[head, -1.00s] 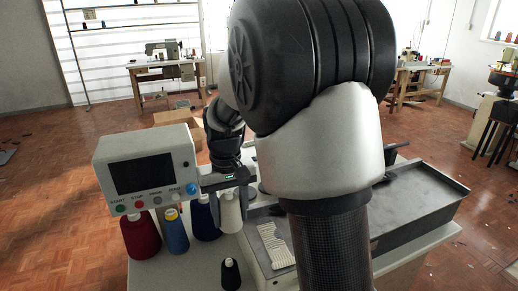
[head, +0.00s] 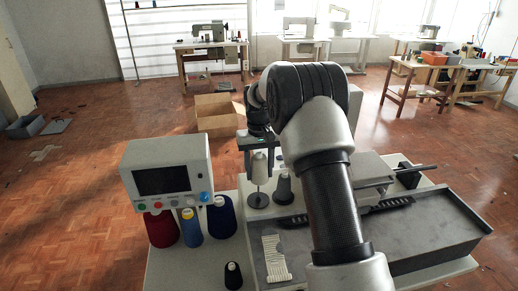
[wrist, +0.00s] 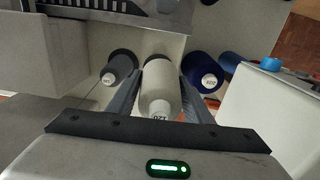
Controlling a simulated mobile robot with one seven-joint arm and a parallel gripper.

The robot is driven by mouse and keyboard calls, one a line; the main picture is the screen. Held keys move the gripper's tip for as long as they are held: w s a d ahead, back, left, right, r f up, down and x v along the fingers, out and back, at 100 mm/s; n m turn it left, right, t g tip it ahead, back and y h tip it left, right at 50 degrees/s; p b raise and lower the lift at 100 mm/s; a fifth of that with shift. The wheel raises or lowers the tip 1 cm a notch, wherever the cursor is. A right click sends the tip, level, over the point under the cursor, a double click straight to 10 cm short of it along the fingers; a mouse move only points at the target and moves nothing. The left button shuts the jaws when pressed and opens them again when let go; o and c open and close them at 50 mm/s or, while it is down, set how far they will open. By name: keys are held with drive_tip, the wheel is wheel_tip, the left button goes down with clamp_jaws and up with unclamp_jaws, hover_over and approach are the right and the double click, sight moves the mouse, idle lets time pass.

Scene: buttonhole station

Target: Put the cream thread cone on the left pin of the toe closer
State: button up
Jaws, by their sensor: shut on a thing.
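The cream thread cone (head: 260,167) is upright in my gripper (head: 259,152), whose two fingers are shut on its sides. In the wrist view the cone (wrist: 158,97) sits between the fingers with its labelled top towards the camera. In the head view the cone is in line above a dark round disc (head: 258,201) at the left thread stand of the toe closer. A gap shows between cone and disc; I cannot tell whether the pin tip is inside the cone. A dark grey cone (head: 283,189) stands just right of it, also in the wrist view (wrist: 119,68).
A control box with screen (head: 166,174) stands left of the gripper. Maroon (head: 161,229), blue (head: 190,226) and navy (head: 222,217) cones stand below it. A small black cone (head: 233,275) and a white ribbed piece (head: 274,258) are nearer. A grey tray (head: 420,238) lies right.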

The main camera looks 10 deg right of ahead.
sight(258, 197)
drive_tip(key=shift+w+r+p, duration=0.2)
drive_tip(key=shift+w+p, duration=0.5)
drive_tip(key=shift+w, duration=0.5)
drive_tip(key=shift+w+f, duration=0.2)
drive_tip(key=shift+w, duration=0.1)
drive_tip(key=shift+d+f+b, duration=0.1)
drive_tip(key=shift+f+b, duration=2.9)
drive_tip(key=shift+f, duration=2.35)
drive_tip(key=shift+f+b, duration=0.35)
drive_tip(key=shift+f, duration=0.15)
drive_tip(key=o, duration=1.2)
wheel_tip(258, 197, up, 17)
drive_tip(key=shift+r, duration=0.2)
drive_tip(key=shift+s+r, duration=0.1)
